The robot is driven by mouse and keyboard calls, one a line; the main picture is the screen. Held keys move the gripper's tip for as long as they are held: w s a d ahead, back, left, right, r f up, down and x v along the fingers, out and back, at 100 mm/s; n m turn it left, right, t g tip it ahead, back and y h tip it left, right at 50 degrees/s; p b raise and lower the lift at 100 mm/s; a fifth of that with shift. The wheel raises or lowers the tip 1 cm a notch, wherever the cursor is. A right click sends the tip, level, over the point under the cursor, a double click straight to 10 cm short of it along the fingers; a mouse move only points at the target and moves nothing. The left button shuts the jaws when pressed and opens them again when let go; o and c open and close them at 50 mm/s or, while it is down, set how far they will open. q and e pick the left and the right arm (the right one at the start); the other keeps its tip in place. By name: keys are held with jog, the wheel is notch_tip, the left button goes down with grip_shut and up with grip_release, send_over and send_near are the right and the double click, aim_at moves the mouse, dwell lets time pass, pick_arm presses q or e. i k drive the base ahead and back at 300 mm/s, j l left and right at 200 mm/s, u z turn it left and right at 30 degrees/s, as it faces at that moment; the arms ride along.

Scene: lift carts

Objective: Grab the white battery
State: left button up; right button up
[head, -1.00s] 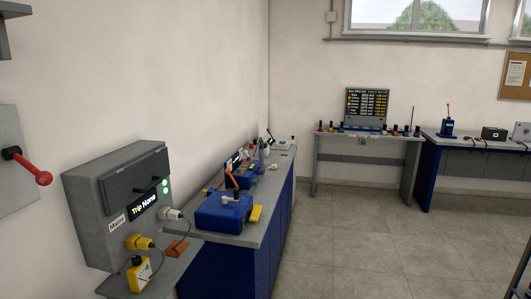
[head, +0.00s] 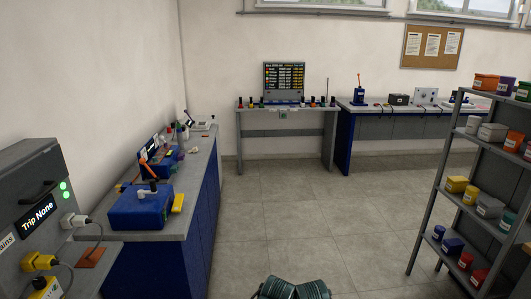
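Neither of my grippers is in view.
The shelf rack (head: 428,178) also holds coloured boxes. A blue bench (head: 197,203) with a blue toolbox (head: 140,210) runs along the left wall. Tables (head: 312,110) stand at the back. The middle floor (head: 315,215) is clear. A dark green ribbed thing (head: 293,288), unclear, is cut off at the bottom.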

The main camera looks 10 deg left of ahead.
aim_at(185, 132)
jog(key=i+u, duration=0.25)
jog(key=i, duration=3.3)
jog(key=i+l+u, duration=0.1)
jog(key=i+u, duration=0.15)
jog(key=i, duration=0.2)
jog(key=i+l+u, duration=0.15)
jog(key=i+u, duration=0.15)
jog(key=i, duration=0.15)
jog(key=i+l+u, duration=0.25)
jog(key=i, duration=0.2)
jog(key=i+l+u, duration=0.25)
jog(key=u, duration=0.15)
jog(key=i+l+u, duration=0.3)
jog(key=u, duration=0.15)
jog(key=i+l+u, duration=0.2)
jog(key=l+u, duration=0.2)
jog(key=l, duration=0.15)
jog(key=i+l+u, duration=0.15)
jog(key=l+u, duration=0.3)
